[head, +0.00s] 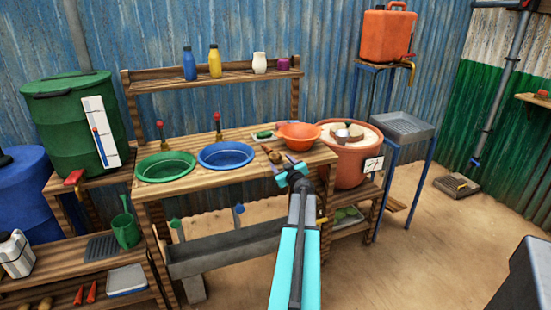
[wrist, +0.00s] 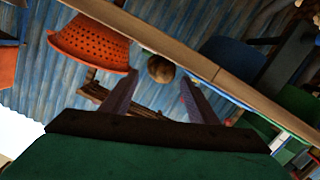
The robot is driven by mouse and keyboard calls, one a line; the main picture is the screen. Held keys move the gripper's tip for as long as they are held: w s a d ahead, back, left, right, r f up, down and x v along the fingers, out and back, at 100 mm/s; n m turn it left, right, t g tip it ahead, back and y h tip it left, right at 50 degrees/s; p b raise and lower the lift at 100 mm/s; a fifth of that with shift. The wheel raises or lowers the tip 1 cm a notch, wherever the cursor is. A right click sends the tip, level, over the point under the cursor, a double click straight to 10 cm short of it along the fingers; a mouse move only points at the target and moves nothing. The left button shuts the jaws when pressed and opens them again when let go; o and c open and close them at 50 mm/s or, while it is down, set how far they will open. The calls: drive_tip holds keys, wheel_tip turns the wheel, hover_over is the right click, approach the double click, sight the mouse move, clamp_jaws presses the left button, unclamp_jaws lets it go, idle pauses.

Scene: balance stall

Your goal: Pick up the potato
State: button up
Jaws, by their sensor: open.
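The potato (wrist: 161,69) is a small, roundish brown lump near the counter's front edge. In the wrist view it shows between and beyond my fingertips, with no visible contact. In the head view the potato (head: 275,157) is a small brown shape just behind my gripper (head: 291,170). My gripper is open and empty at the counter's front edge, and its two fingers also show apart in the wrist view (wrist: 158,80). My arm partly blocks the front edge of the counter in the head view.
An orange colander (head: 298,135) stands close behind my gripper, near the counter's right end. A blue basin (head: 226,156) and a green basin (head: 165,167) are to the left on the wooden counter (head: 215,183). A large terracotta pot (head: 350,165) stands to the right.

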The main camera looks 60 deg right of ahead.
sight(277, 155)
drive_tip(key=shift+p+x, duration=0.85)
drive_tip(key=shift+x, duration=0.65)
drive_tip(key=shift+p+x, duration=0.3)
drive_tip(key=shift+x, duration=0.8)
drive_tip(key=shift+a, duration=0.15)
drive_tip(key=c, duration=0.9)
drive_tip(key=shift+o, duration=0.2)
drive_tip(key=shift+r, duration=0.15)
drive_tip(key=shift+r, duration=0.7)
drive_tip(key=shift+r+b, duration=0.45)
drive_tip(key=shift+r, duration=0.55)
drive_tip(key=b+v, duration=0.1)
drive_tip(key=v, duration=0.4)
drive_tip(key=b+v, duration=0.1)
drive_tip(key=v, duration=0.4)
drive_tip(key=b+v, duration=0.2)
drive_tip(key=v, duration=0.4)
drive_tip(key=shift+s+f, duration=0.1)
drive_tip(key=shift+f, duration=0.25)
drive_tip(key=shift+c, duration=0.2)
